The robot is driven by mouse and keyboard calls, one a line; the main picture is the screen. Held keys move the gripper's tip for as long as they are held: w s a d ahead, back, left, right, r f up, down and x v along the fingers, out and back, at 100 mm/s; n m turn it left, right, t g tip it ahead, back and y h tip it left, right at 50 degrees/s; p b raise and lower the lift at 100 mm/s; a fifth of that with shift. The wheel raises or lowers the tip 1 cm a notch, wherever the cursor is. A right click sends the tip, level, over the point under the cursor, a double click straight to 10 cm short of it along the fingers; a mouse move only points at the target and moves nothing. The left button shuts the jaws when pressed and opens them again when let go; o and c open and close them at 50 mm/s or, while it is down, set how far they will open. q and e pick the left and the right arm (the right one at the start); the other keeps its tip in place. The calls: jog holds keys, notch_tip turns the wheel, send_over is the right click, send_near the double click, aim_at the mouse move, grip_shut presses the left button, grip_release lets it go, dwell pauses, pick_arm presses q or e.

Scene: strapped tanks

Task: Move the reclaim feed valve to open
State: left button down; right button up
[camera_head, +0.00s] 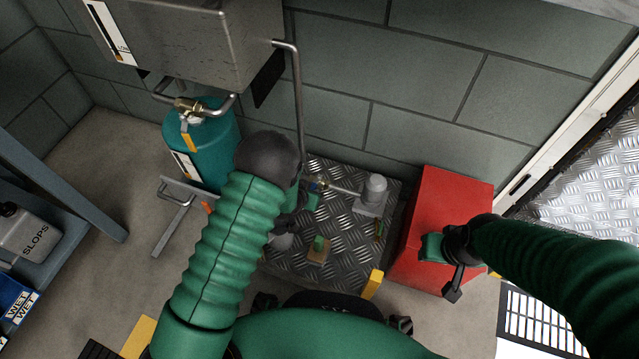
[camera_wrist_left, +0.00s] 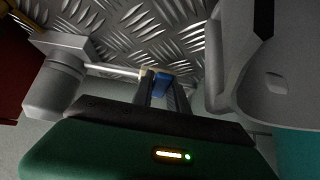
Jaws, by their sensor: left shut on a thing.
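A small brass valve (camera_head: 317,184) sits on the thin pipe that runs to a grey pump-like fitting (camera_head: 374,194) above the tread-plate base. In the left wrist view a blue handle (camera_wrist_left: 161,83) lies between the fingers of my left gripper (camera_wrist_left: 160,92), with the pipe's end right beside it. My left gripper (camera_head: 304,197) is shut on this handle; its hand is partly hidden behind my own forearm in the head view. Which way the handle points is hard to tell. My right gripper (camera_head: 454,284) hangs over the red box, and its fingers are too small to read.
A teal tank (camera_head: 206,152) with a yellow-handled valve (camera_head: 187,128) above it stands left of my left arm. A red box (camera_head: 447,208) stands right of the tread plate (camera_head: 339,248). A grey SLOPS container (camera_head: 28,236) sits at far left.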

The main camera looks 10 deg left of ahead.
pick_arm(q)
jog(key=shift+w+a+r+p, duration=0.1)
jog(key=shift+a+r+p, duration=0.05)
jog(key=shift+a+p, duration=0.15)
jog(key=shift+w+a+r+m+g+h+p, duration=0.15)
jog(key=shift+a+m+h+p, duration=0.15)
jog(key=shift+m+p, duration=0.2)
jog(key=shift+w+a+m+g+h+p, duration=0.1)
jog(key=shift+a+m+g+h+p, duration=0.1)
jog(key=shift+m+h+p, duration=0.3)
jog(key=shift+w+a+m+h+p, duration=0.1)
jog(key=shift+a+m+h+p, duration=0.15)
jog(key=shift+m, duration=0.45)
jog(key=shift+f, duration=0.3)
jog(key=shift+r, duration=0.1)
